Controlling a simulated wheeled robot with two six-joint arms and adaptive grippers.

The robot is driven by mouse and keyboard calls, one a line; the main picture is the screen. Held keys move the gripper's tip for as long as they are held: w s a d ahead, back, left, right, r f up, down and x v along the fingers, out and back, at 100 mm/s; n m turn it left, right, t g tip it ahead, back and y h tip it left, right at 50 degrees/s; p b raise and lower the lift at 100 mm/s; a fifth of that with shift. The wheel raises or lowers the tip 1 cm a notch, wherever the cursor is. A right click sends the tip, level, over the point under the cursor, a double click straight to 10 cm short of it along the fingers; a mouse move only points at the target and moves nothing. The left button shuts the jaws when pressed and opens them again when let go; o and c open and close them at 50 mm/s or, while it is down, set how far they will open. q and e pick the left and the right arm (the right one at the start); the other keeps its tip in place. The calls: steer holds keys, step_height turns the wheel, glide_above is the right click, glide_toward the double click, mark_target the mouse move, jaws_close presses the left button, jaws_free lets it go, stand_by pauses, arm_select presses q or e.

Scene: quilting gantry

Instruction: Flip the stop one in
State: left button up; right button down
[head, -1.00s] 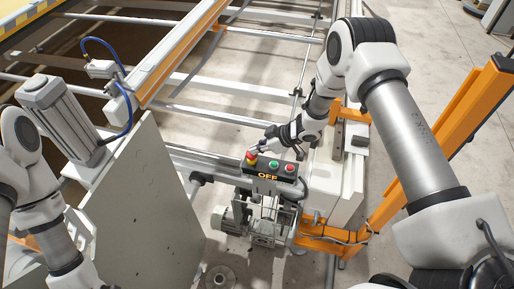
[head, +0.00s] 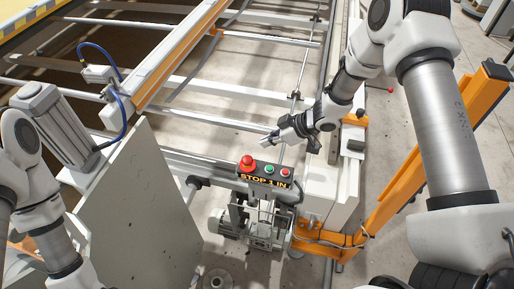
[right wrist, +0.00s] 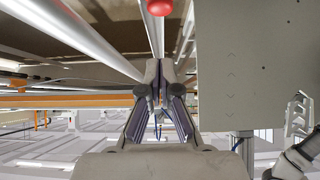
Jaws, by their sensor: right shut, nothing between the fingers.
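A small dark control box (head: 262,181) stands on the machine's end frame in the head view. It carries a red mushroom button (head: 248,161) at its left, then a green button (head: 269,169) and a smaller red button (head: 285,171). Yellow letters on its front panel (head: 264,183) read "STOP 1 IN". My right gripper (head: 268,138) is shut and empty, behind and slightly right of the mushroom button, apart from it. In the right wrist view its fingertips (right wrist: 160,66) meet, and a red round knob (right wrist: 160,7) shows at the top edge. My left gripper is out of view.
Long metal rails (head: 177,138) run beside the box. A grey plate (head: 130,215) stands to its left, and an orange post (head: 425,165) rises to the right. A motor unit (head: 250,230) hangs below the box.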

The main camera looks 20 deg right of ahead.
steer(key=v, duration=0.3)
steer(key=shift+r, duration=0.1)
stand_by(0.3)
steer(key=s+a+f+m+g+h+b, duration=0.1)
steer(key=s+a+f+m+g, duration=0.15)
steer(key=s+f, duration=0.6)
steer(key=s+a+f+m+g+h+b, duration=0.1)
steer(key=s+a+f+m+g+b, duration=0.15)
steer(key=s+f, duration=0.65)
steer(key=s+d+m+h, duration=0.2)
steer(key=s+d+m, duration=0.1)
steer(key=s, duration=0.3)
steer(key=s+d+m+h, duration=0.3)
steer(key=s, duration=0.4)
steer(key=shift+d+f+m+p, duration=0.2)
steer(key=shift+d+m+p, duration=0.05)
steer(key=shift+m+p, duration=0.1)
